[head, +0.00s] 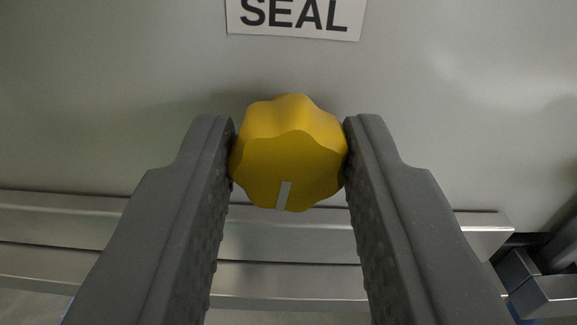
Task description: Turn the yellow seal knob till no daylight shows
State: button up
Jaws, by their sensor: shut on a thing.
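The yellow seal knob (290,165) stands out from a pale grey panel in the middle of the head view. It is lobed, with a light grey mark on its front face near the bottom, pointing down and slightly left. My gripper (290,150) is shut on the knob, one dark grey finger against each side. A white label reading SEAL (295,17) is on the panel above the knob. No gap with daylight shows in this view.
The pale grey panel (470,130) is bare on both sides of the knob. Horizontal metal rails (285,236) run below it, behind my fingers. A metal block-shaped part (545,295) is at the lower right.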

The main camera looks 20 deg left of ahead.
jog(key=m+p, duration=0.2)
jog(key=p, duration=0.1)
jog(key=shift+r+m+p, duration=0.2)
jog(key=shift+m+p, duration=0.1)
jog(key=shift+f+m+p, duration=0.2)
jog(key=shift+m+p, duration=0.15)
jog(key=shift+m, duration=0.05)
jog(key=o, duration=1)
jog(key=shift+c, duration=0.2)
jog(key=shift+s, duration=0.1)
jog(key=p+v, duration=0.2)
jog(key=v, duration=1.1)
jog(key=shift+s, duration=0.3)
jog(key=shift+d, duration=0.15)
